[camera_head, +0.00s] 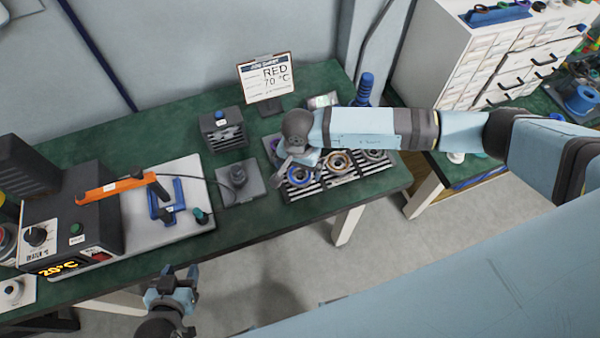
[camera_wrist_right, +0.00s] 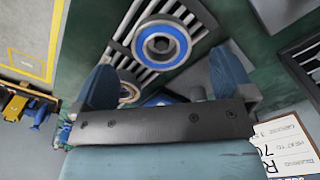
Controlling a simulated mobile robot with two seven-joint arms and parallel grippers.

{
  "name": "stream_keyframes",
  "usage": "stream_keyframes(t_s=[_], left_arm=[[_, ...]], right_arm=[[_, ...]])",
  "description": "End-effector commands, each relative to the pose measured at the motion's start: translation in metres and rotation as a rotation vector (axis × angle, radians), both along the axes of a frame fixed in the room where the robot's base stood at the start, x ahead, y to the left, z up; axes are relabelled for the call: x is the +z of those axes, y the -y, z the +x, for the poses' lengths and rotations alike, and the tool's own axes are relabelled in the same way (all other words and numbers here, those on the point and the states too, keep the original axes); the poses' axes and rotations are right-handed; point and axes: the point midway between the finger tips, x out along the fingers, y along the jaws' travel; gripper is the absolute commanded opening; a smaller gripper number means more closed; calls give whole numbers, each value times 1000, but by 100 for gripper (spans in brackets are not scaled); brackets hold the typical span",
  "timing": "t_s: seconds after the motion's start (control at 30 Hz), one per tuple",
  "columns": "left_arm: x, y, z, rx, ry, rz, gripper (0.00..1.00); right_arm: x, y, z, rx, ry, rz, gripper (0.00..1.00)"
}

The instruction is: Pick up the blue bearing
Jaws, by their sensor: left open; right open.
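The blue bearing (camera_head: 299,175) lies on the striped rack (camera_head: 291,194), partly hidden by my right gripper in the head view. In the right wrist view the blue bearing (camera_wrist_right: 183,46) shows as a ring with a blue band and a dark centre. My right gripper (camera_head: 292,162) is over the rack's left end. In its wrist view the right gripper (camera_wrist_right: 164,78) is open and empty, with the bearing just beyond the gap between its fingers. My left gripper (camera_head: 180,278) is open and empty, in front of the table's front edge.
A brown bearing (camera_head: 338,161) and a grey one (camera_head: 373,154) sit on the same rack. A sign (camera_head: 266,79) reads RED 70 °C. A grey fixture (camera_head: 238,180), a dark box (camera_head: 223,130) and a heater (camera_head: 80,222) showing 20°C stand to the left.

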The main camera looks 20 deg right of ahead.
Motion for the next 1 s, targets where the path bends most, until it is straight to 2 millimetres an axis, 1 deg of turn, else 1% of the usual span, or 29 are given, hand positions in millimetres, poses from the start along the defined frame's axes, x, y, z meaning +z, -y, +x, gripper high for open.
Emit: stream_keyframes(t_s=[0.03,0.13,0.2,0.3,0.57,0.67,0.7,0.77,0.8,0.83,1.0], left_arm=[[6,0,0,1,0,1,51],[13,-1,1,3,3,1,51],[15,-1,1,4,6,1,51],[16,-2,2,6,8,1,51],[15,-1,1,6,6,1,51],[15,-1,1,6,4,1,51],[15,-1,0,6,4,1,51],[15,-1,0,6,3,1,51],[15,-1,0,6,3,1,51],[15,-1,0,5,3,0,51],[15,-1,0,6,3,-1,51]], right_arm=[[-5,1,0,-2,-4,-2,100],[-20,2,3,-3,-5,-1,100],[-32,2,3,-2,-4,0,100],[-41,2,4,-2,-2,0,100],[-45,2,4,0,-1,1,100],[-45,2,4,0,-1,1,79],[-45,2,4,0,-1,1,70],[-45,2,4,0,-1,1,56],[-44,2,4,0,-1,1,47],[-44,2,4,0,-1,1,40],[-44,2,4,-1,0,1,40]])
